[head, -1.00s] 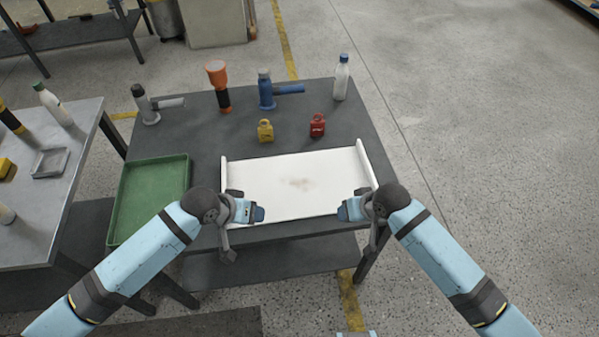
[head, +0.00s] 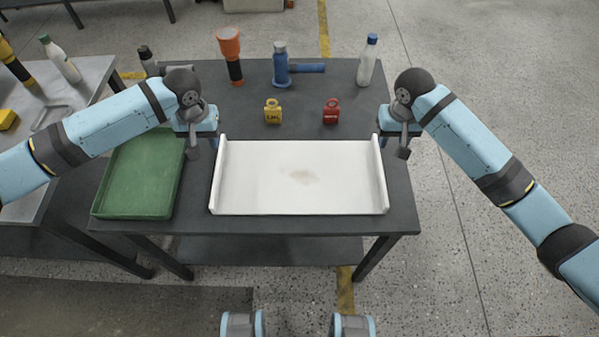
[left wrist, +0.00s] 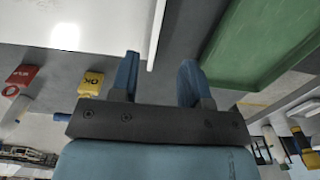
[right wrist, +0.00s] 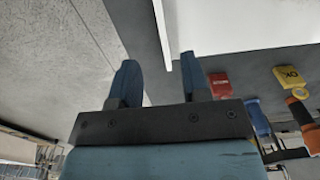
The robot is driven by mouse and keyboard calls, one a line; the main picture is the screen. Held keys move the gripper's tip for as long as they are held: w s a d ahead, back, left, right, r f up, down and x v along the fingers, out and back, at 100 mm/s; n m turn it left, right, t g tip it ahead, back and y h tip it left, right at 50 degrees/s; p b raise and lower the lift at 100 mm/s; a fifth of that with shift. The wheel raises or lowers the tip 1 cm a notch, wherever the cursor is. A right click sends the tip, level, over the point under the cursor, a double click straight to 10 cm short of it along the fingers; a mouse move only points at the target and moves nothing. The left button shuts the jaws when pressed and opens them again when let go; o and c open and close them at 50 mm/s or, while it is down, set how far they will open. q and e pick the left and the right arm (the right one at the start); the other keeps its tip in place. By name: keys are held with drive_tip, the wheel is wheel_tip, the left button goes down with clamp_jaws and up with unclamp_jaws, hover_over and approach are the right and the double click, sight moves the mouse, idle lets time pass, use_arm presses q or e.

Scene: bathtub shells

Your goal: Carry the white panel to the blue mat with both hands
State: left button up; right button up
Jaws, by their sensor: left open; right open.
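The white panel (head: 270,180) lies flat on the dark grey table, with a raised lip at its left and right ends and a brownish smudge mid-surface. My left gripper (head: 212,142) is open at the far end of the left lip; in the left wrist view the lip (left wrist: 157,35) runs into the gap between its fingers (left wrist: 160,78). My right gripper (head: 386,138) is open at the far end of the right lip, which points between its fingers (right wrist: 160,78) in the right wrist view. Neither gripper holds anything. No blue mat shows.
A green tray (head: 140,185) stands left of the panel, close to my left gripper. Floor right of the table is clear.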

sight(217, 168)
use_arm(q)
drive_tip(key=shift+f, duration=0.15)
use_arm(e)
drive_tip(key=shift+f, duration=0.15)
use_arm(q)
wheel_tip(217, 168, down, 14)
drive_tip(key=shift+r, duration=0.15)
use_arm(e)
wheel_tip(217, 168, down, 14)
drive_tip(key=shift+r, duration=0.15)
use_arm(q)
clamp_jaws()
use_arm(e)
clamp_jaws()
use_arm(q)
drive_tip(key=shift+w+r, duration=0.1)
use_arm(e)
drive_tip(key=shift+w+r, duration=0.1)
